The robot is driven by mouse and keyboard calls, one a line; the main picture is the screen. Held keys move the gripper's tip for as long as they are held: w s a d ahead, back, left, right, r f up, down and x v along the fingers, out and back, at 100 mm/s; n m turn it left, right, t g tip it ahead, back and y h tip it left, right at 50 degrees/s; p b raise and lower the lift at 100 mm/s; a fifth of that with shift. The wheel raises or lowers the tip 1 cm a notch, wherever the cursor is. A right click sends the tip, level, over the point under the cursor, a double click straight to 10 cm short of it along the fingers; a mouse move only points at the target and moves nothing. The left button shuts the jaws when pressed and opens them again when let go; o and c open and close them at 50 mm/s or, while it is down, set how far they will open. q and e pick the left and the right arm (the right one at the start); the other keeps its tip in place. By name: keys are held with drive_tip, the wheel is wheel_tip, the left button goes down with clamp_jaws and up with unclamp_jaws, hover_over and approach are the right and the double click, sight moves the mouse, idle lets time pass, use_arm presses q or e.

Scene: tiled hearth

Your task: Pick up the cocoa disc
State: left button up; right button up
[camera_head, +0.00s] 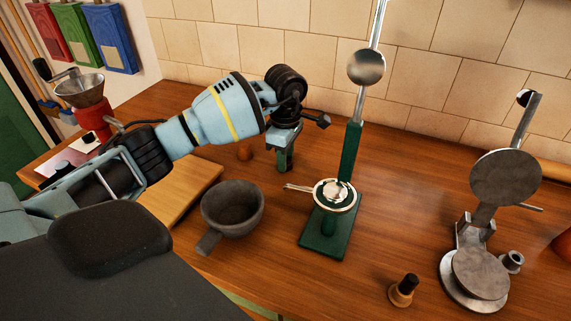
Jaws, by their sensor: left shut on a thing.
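My left gripper (285,160) reaches in from the left and points down over the wooden table, behind the grey cup and left of the green stand. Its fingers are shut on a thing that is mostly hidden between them. I cannot make out the cocoa disc clearly anywhere. My right gripper is not in view.
A dark grey cup (232,206) stands beside a wooden board (185,190). A green stand (325,236) with a round metal dish (347,196) is at the centre. A metal press (481,272) and a small dark-topped piece (402,290) stand right. A red grinder (92,119) stands left.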

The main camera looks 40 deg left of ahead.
use_arm(q)
drive_tip(key=shift+c, duration=0.3)
wheel_tip(320, 180, up, 10)
idle(0.4)
drive_tip(key=shift+d, duration=0.1)
